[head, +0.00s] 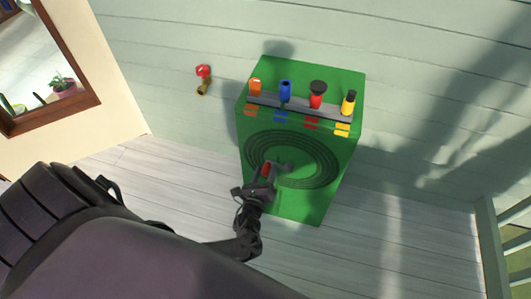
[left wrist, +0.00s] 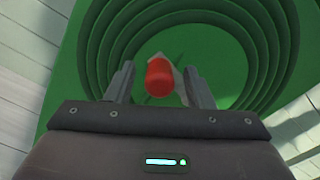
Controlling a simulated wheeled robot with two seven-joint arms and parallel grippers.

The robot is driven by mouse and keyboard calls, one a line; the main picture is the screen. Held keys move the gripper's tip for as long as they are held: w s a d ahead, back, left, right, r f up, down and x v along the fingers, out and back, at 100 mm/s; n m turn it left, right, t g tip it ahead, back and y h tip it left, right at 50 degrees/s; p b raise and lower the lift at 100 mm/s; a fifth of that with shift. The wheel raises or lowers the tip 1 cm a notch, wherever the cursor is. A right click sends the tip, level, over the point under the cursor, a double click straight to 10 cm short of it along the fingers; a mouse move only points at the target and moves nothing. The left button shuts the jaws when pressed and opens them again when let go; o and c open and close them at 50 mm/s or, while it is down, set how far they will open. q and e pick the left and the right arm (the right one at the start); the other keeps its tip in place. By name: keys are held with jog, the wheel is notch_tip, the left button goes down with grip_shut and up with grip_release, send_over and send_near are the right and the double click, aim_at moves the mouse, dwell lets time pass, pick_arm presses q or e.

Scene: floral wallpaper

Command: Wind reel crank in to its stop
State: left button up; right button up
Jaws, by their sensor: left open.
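The hose reel is a green box (head: 345,150) with dark concentric rings on its front face. The crank is a grey arm (head: 284,167) with a red handle (head: 266,170), at the left part of the rings. My left gripper (head: 263,178) is at the red handle. In the left wrist view, the red handle (left wrist: 159,77) stands between the two open fingers of my left gripper (left wrist: 160,85), with gaps visible on both sides. The handle partly hides the grey crank arm behind it. My right gripper is not in view.
On the box top, a grey rack holds orange (head: 255,88), blue (head: 285,93), red-and-black (head: 317,95) and yellow (head: 348,103) nozzles. A red-handled tap (head: 203,74) is on the wall. A railing (head: 492,245) stands at the right; the deck between is clear.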

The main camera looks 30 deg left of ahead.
pick_arm(q)
jog(key=p+v, duration=0.1)
jog(key=v, duration=0.5)
jog(key=shift+s+r, duration=0.1)
jog(key=shift+s, duration=0.2)
jog(key=shift+s+d, duration=0.15)
jog(key=shift+s, duration=0.2)
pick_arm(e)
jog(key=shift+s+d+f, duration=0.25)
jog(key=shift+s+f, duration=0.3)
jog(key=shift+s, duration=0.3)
